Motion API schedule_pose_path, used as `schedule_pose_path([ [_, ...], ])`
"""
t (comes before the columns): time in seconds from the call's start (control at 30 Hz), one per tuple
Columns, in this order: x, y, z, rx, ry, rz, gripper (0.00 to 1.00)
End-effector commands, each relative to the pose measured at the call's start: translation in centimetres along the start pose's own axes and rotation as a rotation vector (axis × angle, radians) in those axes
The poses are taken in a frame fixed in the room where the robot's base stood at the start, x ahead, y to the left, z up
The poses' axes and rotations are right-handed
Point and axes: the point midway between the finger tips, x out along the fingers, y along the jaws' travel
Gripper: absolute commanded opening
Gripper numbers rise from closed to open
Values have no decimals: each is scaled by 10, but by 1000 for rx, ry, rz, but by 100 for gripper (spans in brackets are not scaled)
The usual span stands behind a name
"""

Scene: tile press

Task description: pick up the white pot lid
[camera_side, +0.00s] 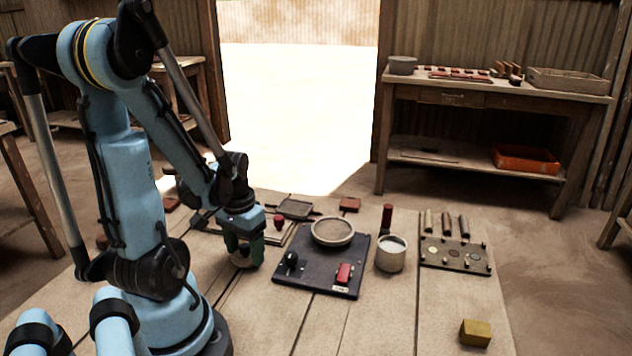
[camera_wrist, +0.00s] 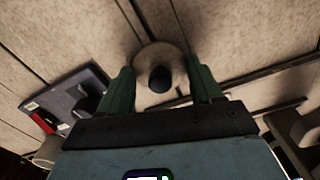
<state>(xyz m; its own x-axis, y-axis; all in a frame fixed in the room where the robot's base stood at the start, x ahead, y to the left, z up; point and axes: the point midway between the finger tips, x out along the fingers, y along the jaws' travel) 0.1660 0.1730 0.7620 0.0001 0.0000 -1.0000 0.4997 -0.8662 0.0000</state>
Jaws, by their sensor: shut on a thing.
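The fingers hide part of the lid in the side view. I cannot tell whether it touches the table.
The front middle of the table is clear.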

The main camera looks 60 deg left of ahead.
Motion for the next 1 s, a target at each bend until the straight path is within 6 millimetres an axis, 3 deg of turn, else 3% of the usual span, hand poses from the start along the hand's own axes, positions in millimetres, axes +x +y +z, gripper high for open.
schedule_pose_path([
  [0.33,-36,0,1,0,0,0,36],
  [0.8,-81,78,21,10,0,0,36],
  [1.0,-95,100,27,6,0,0,36],
])
